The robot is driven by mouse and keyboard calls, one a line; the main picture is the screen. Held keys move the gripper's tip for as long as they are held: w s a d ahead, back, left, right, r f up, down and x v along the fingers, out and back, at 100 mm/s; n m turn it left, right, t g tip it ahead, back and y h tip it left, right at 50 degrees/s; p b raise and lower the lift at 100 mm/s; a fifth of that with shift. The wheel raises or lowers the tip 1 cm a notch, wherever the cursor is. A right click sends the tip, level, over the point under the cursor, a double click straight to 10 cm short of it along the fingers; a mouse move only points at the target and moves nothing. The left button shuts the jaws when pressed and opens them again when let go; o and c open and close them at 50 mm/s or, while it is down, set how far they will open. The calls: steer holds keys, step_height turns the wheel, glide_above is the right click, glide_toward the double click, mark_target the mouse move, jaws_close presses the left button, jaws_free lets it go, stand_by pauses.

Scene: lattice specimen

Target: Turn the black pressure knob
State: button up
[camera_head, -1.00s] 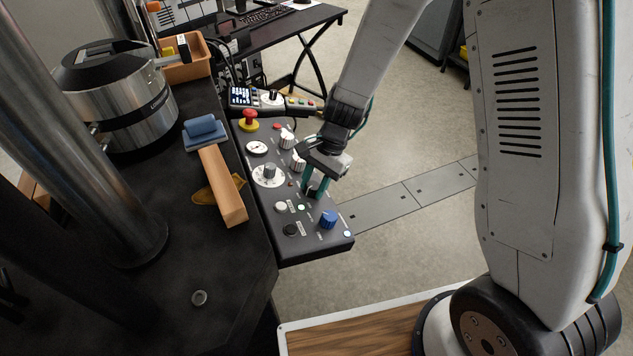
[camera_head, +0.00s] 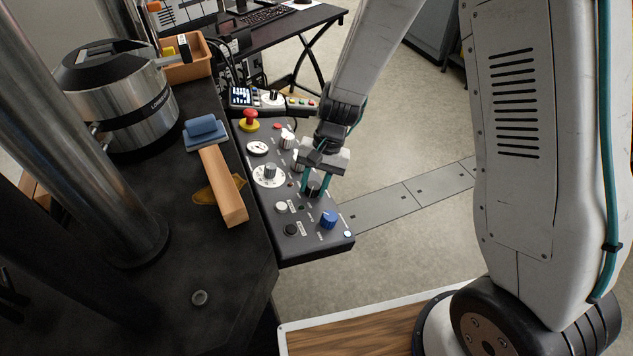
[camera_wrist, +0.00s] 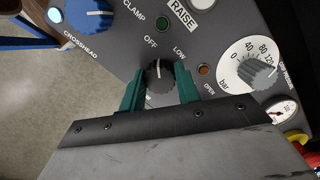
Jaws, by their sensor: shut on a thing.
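The black pressure knob (camera_wrist: 159,78) sits on the dark control panel (camera_wrist: 225,22), below the OFF and LOW labels in the wrist view. A light pointer line shows on it, pointing roughly up between those labels. My gripper (camera_wrist: 160,88) has its two green fingers on either side of the knob and is shut on it. In the head view my gripper (camera_head: 316,184) reaches down onto the panel from above, and the knob (camera_head: 314,188) shows partly between the fingers.
A blue knob (camera_head: 328,219) labelled CROSSHEAD, a white button (camera_head: 281,207) and a grey knob on a bar scale (camera_head: 269,171) are close by. A red emergency button (camera_head: 250,117) stands at the panel's far end.

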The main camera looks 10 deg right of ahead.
steer(key=o, duration=1)
steer(key=shift+a, duration=0.15)
steer(key=shift+r, duration=0.1)
steer(key=v, duration=0.7)
steer(key=shift+d+r, duration=0.25)
